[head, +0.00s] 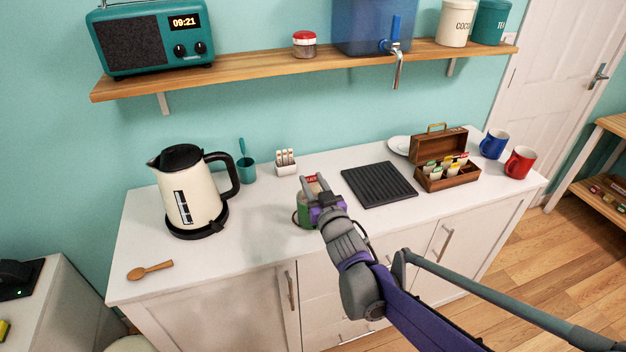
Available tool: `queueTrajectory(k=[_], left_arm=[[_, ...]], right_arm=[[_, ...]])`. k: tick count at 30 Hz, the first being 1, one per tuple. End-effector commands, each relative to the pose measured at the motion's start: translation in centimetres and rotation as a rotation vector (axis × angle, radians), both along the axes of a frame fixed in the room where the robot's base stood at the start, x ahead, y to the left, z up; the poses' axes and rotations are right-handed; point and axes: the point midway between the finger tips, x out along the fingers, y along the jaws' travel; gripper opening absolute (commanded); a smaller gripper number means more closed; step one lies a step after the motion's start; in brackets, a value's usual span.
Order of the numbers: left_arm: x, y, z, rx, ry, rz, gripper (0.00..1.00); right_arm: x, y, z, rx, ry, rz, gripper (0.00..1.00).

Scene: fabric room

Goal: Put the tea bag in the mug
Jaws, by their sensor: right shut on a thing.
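My right gripper (314,182) is shut on a tea bag (311,180), whose red and white top shows between the fingertips. An open wooden tea box (448,180) with several coloured tea bags stands at the right. My left gripper is not in view.
A black ridged mat (379,184) lies right of the gripper. A cream kettle (190,193) and a wooden spoon (150,270) are at the left. A blue mug (493,144) and a red mug (519,163) stand far right. A shelf (300,66) overhangs the back.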

Motion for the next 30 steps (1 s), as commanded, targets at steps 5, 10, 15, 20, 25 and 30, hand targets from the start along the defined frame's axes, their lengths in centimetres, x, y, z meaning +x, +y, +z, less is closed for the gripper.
queueTrajectory(k=[5,10,15,20,25,30], left_arm=[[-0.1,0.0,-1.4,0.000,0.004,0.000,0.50],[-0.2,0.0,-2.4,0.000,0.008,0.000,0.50],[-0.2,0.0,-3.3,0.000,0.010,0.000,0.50],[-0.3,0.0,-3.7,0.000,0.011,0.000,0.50],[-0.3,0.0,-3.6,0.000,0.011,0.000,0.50],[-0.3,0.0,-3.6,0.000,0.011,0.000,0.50]], right_arm=[[0.0,0.0,-1.7,0.001,0.001,0.000,0.00],[0.0,0.0,-3.1,0.001,0.001,0.000,0.00],[0.0,0.0,-4.3,0.001,0.001,0.000,0.00],[0.0,0.0,-4.7,0.001,0.000,0.000,0.00],[0.0,0.0,-4.7,0.001,0.000,0.000,0.00],[0.0,0.0,-4.7,0.001,0.000,0.000,0.49]])
